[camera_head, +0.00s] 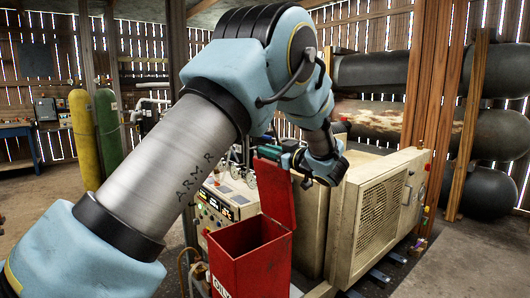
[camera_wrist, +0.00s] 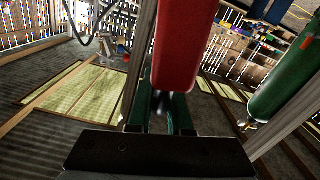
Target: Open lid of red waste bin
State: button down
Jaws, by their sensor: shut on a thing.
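The red waste bin (camera_head: 262,275) stands at the lower middle of the head view, its dark inside showing from above. Its red lid (camera_head: 278,194) is raised, standing nearly upright at the back right edge of the opening. My gripper (camera_head: 271,152) is at the lid's upper edge, its dark green fingers shut on it. In the wrist view the red lid (camera_wrist: 186,48) rises from between the green fingers of my gripper (camera_wrist: 160,105). The exact contact is partly hidden.
A beige compressor cabinet (camera_head: 380,210) stands close to the right of the bin. A control panel (camera_head: 213,208) is behind it on the left. Yellow (camera_head: 82,140) and green (camera_head: 108,130) gas cylinders stand at the left. Open floor (camera_head: 480,250) lies at the right.

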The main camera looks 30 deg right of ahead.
jog(key=shift+d+f, duration=0.15)
jog(key=shift+f, duration=0.1)
jog(key=c, duration=1.1)
grip_release()
jog(key=shift+o, duration=1.3)
jog(key=shift+r, duration=0.15)
jog(key=shift+s, duration=0.1)
jog(key=s+d+b, duration=0.2)
jog(key=s+b, duration=0.2)
jog(key=s, duration=0.6)
jog(key=shift+s, duration=0.25)
jog(key=shift+w, duration=0.1)
